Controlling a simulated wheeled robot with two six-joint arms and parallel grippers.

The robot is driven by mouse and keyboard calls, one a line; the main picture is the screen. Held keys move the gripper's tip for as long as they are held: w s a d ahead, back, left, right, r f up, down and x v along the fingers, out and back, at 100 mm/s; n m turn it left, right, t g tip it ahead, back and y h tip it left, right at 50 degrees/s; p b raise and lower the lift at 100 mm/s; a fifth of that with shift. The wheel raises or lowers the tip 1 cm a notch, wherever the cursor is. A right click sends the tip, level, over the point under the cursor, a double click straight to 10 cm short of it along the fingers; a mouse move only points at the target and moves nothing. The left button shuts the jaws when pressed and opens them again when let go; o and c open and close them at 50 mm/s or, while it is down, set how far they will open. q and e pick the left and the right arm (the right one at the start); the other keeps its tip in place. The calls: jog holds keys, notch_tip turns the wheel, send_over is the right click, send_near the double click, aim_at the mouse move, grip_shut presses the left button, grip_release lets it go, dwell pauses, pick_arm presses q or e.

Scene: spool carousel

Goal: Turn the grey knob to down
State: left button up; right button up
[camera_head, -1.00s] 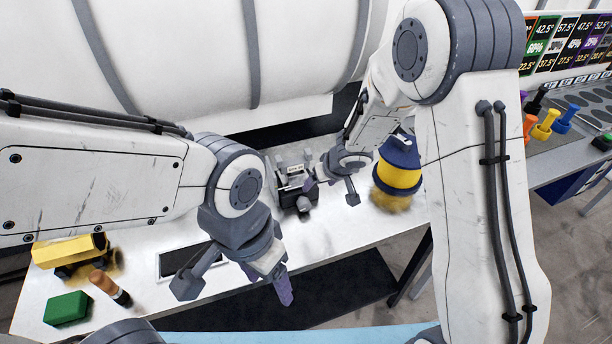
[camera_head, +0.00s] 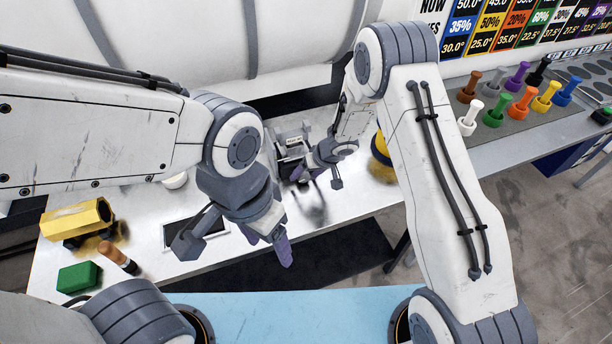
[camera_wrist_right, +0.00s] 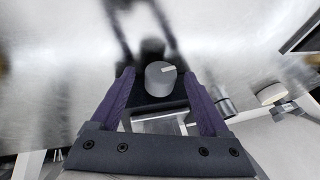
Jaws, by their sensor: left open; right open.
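The grey knob (camera_wrist_right: 158,78) is a round cap with a white mark that points right in the right wrist view. It sits on a dark block. My right gripper (camera_wrist_right: 158,74) is open, with its two purple fingers on either side of the knob and a gap showing at each side. In the head view my right gripper (camera_head: 317,178) is at the front of a small black and grey device (camera_head: 290,148) on the white table; the knob cannot be made out there. My left gripper (camera_head: 234,250) is open and empty above the table's front edge.
A yellow and blue container (camera_head: 380,160) stands right of the device, partly behind my right arm. A dark tablet (camera_head: 190,232), a yellow object (camera_head: 78,218), a green block (camera_head: 79,276) and a brown-handled tool (camera_head: 118,257) lie at left. Several coloured pegs stand on the right counter (camera_head: 500,140).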

jog(key=shift+w+a+f, duration=0.1)
jog(key=shift+f, duration=0.1)
grip_shut()
jog(key=shift+a+h, duration=0.2)
jog(key=shift+h, duration=0.2)
jog(key=h+b, duration=0.2)
jog(key=b, duration=0.2)
jog(key=n+t+h+b, duration=0.1)
jog(key=h+b, duration=0.1)
jog(key=b, duration=0.3)
jog(key=shift+a+f+t, duration=0.2)
jog(key=shift+t, duration=0.1)
jog(key=shift+r+b, duration=0.2)
jog(key=shift+b, duration=0.35)
jog(key=shift+r, duration=0.1)
